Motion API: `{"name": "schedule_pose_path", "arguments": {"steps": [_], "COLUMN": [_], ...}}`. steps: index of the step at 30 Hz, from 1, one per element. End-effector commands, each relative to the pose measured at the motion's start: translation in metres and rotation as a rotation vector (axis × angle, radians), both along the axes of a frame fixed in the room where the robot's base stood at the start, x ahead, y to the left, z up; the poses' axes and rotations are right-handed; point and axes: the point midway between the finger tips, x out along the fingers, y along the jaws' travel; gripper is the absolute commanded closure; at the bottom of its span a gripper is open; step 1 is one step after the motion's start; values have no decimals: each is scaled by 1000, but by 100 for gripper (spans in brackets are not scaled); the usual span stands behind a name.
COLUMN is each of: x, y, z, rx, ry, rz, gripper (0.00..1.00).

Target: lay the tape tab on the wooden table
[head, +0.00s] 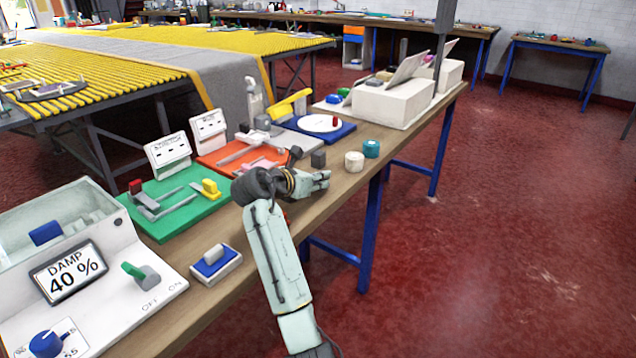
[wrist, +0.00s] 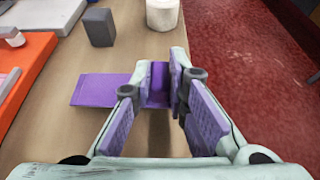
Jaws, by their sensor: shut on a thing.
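The tape tab (wrist: 100,90) looks like a purple piece in the wrist view, with a flat part sticking out to the left of my fingers. A purple upright part shows between the fingertips. My gripper (wrist: 160,85) is shut on it, low over the wooden table (wrist: 55,135). I cannot tell whether the tab touches the table top. In the head view my gripper (head: 322,180) is over the table's right front edge, and the tab is hidden there. The wooden table (head: 345,190) runs from front left to back right.
A grey block (head: 318,158), a white cylinder (head: 354,161) and a teal cylinder (head: 371,148) stand just beyond my gripper. An orange board (head: 225,160) and a green board (head: 175,207) lie to its left. The red floor is open to the right.

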Motion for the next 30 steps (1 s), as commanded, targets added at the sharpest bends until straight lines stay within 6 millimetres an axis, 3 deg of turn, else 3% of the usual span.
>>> {"name": "schedule_pose_path", "arguments": {"steps": [4,14,15,26,30], "x": [0,-1,-1,-1,-1], "y": [0,0,0,0,0], "z": [-19,-22,-23,-23,-23], "rx": [0,0,0,0,0], "ry": [3,2,1,1,1], "rz": [1,-1,-1,-1,-1], "gripper": [100,100,84,60,60]}}
